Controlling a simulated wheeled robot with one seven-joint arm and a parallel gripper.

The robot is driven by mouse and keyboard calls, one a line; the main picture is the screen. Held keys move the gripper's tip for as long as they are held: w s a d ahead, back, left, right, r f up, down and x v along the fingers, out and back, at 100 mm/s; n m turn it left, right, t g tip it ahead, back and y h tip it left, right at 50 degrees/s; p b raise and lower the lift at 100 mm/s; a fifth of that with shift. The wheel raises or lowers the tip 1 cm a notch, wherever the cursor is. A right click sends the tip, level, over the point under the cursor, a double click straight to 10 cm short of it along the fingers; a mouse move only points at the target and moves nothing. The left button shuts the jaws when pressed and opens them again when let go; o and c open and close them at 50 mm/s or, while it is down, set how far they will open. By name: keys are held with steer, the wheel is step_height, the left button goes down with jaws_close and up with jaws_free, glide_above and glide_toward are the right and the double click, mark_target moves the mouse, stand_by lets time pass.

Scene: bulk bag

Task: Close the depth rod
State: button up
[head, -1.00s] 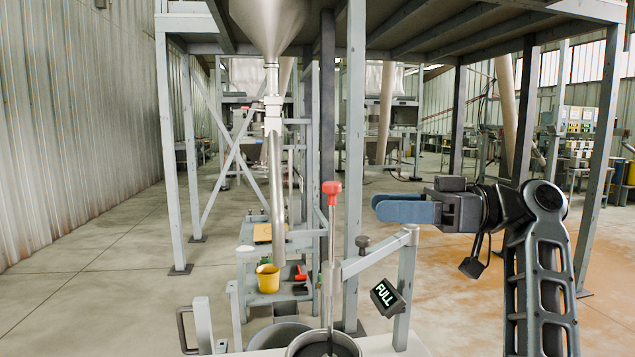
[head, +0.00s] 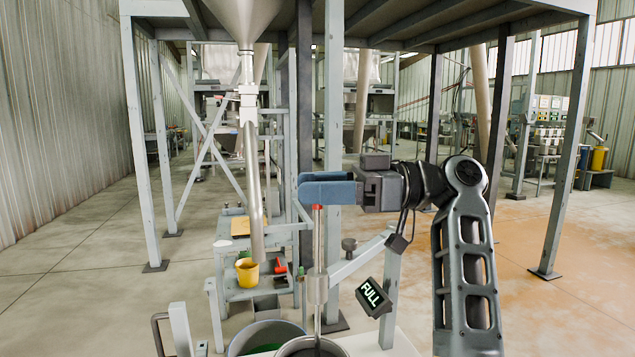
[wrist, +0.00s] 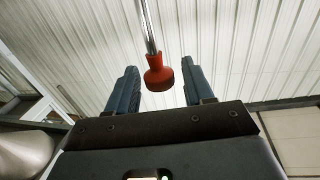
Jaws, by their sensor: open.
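The depth rod (head: 317,240) is a thin upright steel rod with a red knob on top. It passes through a grey collar (head: 317,288) beside the bracket and runs down to a round container at the bottom of the head view. My gripper (head: 312,188) is level with the knob, its blue fingers hiding most of it; only a red sliver shows below them. In the wrist view the red knob (wrist: 158,76) sits between the two open fingers, with a gap on each side.
A dark sign reading FULL (head: 373,297) hangs on the bracket post right of the rod. A yellow bucket (head: 247,272) stands on a shelf at left. A steel pipe (head: 250,170) hangs above it.

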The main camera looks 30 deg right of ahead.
steer(key=shift+a, duration=0.1)
jaws_close()
stand_by(0.4)
